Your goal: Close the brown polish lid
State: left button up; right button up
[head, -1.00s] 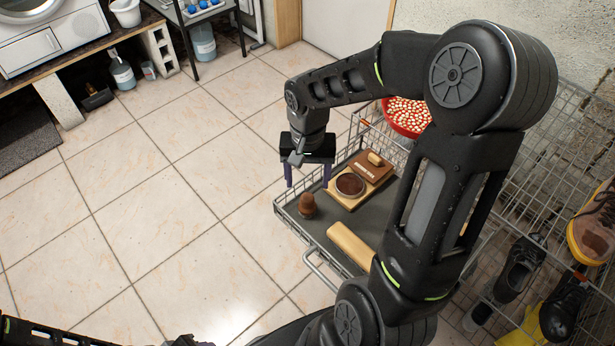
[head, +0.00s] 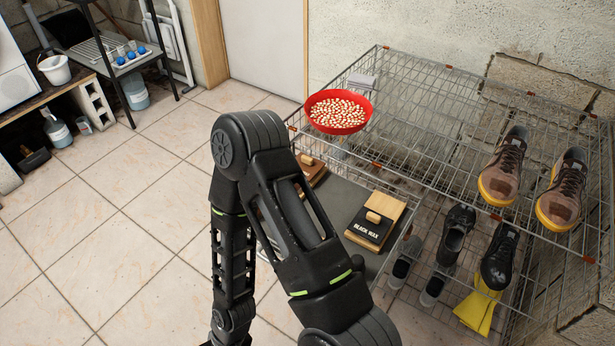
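The brown lid (head: 314,174) with its pale wooden knob (head: 306,160) is in the head view on the grey tray of the wire rack, partly covered by my arm. The round brown polish tin is hidden behind my arm, so I cannot tell whether it is open or covered. A black lid marked BLACK WAX (head: 369,232), with a wooden knob, sits on a wooden block (head: 392,206) to the right. One of my arms crosses the middle of the view, its lower end leaving at the bottom edge. Neither gripper is in view.
A red bowl of beans (head: 338,112) stands on the rack's top wire shelf (head: 420,110). Brown shoes (head: 503,166) are at the upper right, with dark shoes (head: 455,234) and yellow gloves (head: 478,312) below.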

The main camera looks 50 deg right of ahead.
aim_at(310, 167)
jog(key=z, duration=1.85)
